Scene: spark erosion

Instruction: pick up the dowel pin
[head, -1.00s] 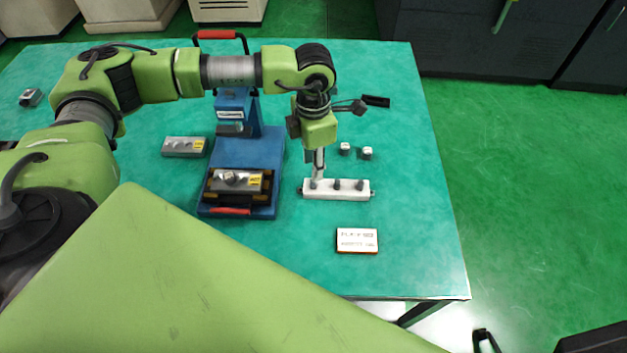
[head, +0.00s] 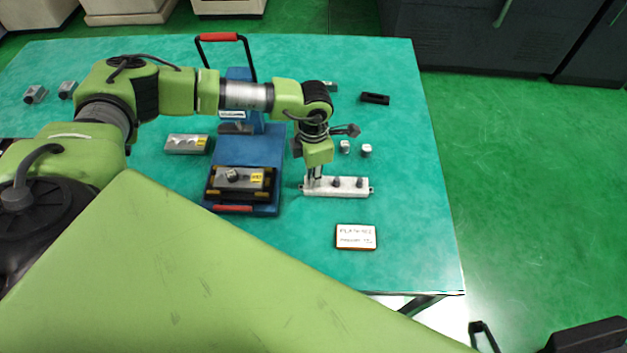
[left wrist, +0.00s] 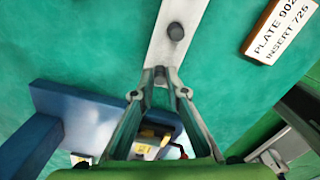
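A white pin block (head: 348,192) lies on the teal table with grey dowel pins upright in it. Two pins stand free, a middle one (head: 336,182) and a right one (head: 360,182). My left gripper (head: 314,186) points down at the block's left end. In the left wrist view, its fingertips (left wrist: 160,76) are close together around a dark dowel pin, which they largely hide; it appears gripped and still at the block. Another pin (left wrist: 176,31) stands just beyond on the block.
A blue fixture (head: 250,150) holding a grey part (head: 238,178) stands left of the block. A label plate (head: 356,237) lies in front. Two small white-topped pieces (head: 366,150) and a black tray (head: 375,98) lie behind. The table's right side is clear.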

